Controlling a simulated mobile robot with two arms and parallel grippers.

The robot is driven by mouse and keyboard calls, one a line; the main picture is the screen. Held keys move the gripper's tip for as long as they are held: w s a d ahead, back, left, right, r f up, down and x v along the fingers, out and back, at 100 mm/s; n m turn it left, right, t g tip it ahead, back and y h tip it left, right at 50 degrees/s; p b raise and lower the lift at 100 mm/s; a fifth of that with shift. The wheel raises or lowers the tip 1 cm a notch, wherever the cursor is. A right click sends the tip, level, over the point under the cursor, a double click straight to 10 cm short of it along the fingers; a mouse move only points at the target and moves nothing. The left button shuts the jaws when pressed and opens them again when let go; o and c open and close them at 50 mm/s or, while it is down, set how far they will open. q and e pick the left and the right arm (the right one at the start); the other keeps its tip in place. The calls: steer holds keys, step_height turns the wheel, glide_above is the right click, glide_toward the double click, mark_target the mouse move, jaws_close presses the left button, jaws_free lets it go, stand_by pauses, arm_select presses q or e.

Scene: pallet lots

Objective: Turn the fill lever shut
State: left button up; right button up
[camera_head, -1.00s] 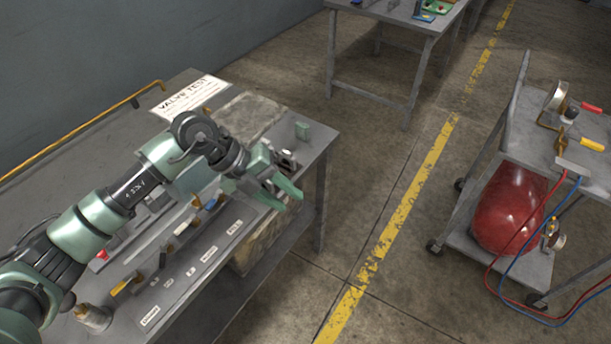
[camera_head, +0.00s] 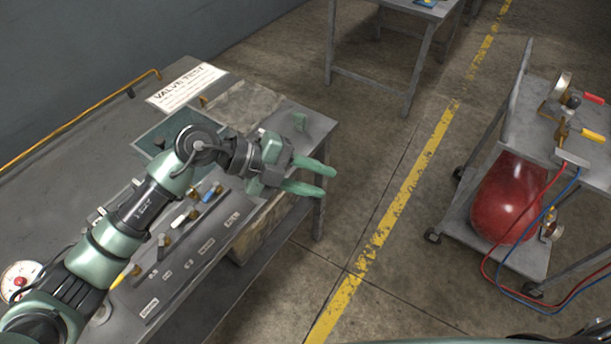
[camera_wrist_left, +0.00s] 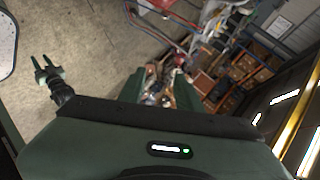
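A row of small levers stands along the bench's front panel: a yellow-handled lever (camera_head: 118,278), a white-handled lever (camera_head: 180,221) and a blue-handled lever (camera_head: 208,194). The small labels in front of them are too blurred for me to tell which is the fill lever. My left gripper (camera_head: 327,179) is open and empty, beyond the bench's right end and clear of the levers. Its spread fingers also show in the left wrist view (camera_wrist_left: 158,88). My right gripper (camera_wrist_left: 46,68) shows small at the left of that view, fingers apart. My left arm hides part of the bench.
A cart (camera_head: 455,215) at right carries a manifold with red (camera_head: 593,98) and yellow (camera_head: 593,135) handles, a red tank (camera_head: 505,200) below and red and blue hoses. A VALVE TEST sheet (camera_head: 187,87) lies on the bench. Open floor (camera_head: 370,150) separates bench and cart.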

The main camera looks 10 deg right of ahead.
arm_select(q)
steer(key=m+y+b, duration=0.4)
steer(key=m+y, duration=0.6)
steer(key=y, duration=0.2)
glide_above(208, 195)
steer(key=shift+t, duration=0.3)
step_height(208, 195, down, 5)
steer(key=shift+d+f, duration=0.1)
steer(key=shift+a+f, duration=0.1)
steer(key=shift+a, duration=0.15)
step_height(208, 195, down, 7)
steer(key=shift+s+d+f+p, duration=0.1)
steer(key=shift+d+p, duration=0.05)
steer(key=shift+p, duration=0.85)
steer(key=shift+c, duration=0.3)
